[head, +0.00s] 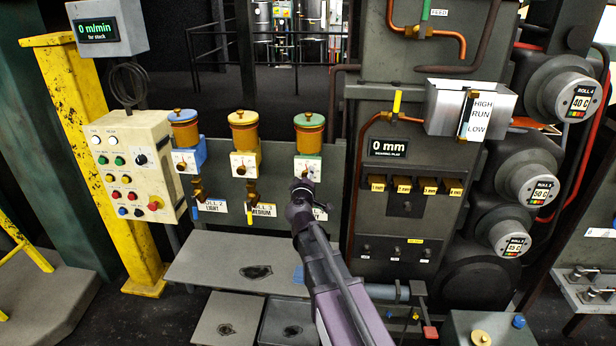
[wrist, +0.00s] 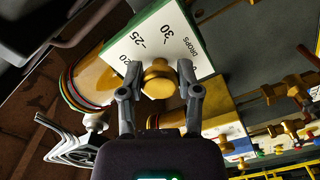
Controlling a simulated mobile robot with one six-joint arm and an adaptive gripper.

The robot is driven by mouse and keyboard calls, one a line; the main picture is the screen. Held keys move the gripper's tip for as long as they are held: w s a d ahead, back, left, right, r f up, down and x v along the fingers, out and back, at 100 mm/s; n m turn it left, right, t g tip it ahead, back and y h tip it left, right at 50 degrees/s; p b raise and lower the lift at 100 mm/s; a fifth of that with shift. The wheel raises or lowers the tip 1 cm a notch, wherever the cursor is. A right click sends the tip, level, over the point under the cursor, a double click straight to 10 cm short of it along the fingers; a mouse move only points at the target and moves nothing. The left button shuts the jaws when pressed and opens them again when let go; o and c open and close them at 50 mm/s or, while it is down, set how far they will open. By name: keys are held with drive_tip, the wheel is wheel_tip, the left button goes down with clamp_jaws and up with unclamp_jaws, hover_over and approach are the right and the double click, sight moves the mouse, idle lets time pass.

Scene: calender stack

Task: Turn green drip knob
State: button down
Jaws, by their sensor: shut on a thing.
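The green drip lubricator (head: 308,165) is the rightmost of three on the panel, with an amber reservoir (head: 309,132) above a green-edged dial plate. In the wrist view, its white dial plate (wrist: 148,42) shows the marks 25 and 30 and the word DROPS. The round brass drip knob (wrist: 159,80) stands out from the plate. My gripper (wrist: 160,90) is shut on the knob, one finger on each side. In the head view, my gripper (head: 302,186) reaches up to the plate and hides the knob.
A blue lubricator (head: 186,160) and a yellow lubricator (head: 244,163) stand to the left. A button box (head: 133,165) is further left. A grey machine housing with a 0 mm display (head: 388,148) and brass blocks (head: 402,184) stands close on the right. A grey ledge (head: 235,275) lies below.

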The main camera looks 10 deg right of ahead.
drive_tip(key=shift+m, duration=1.2)
drive_tip(key=shift+c, duration=1.5)
unclamp_jaws()
drive_tip(key=shift+s, duration=0.15)
drive_tip(key=v, duration=1.1)
drive_tip(key=shift+s, duration=0.35)
drive_tip(key=shift+a, duration=0.1)
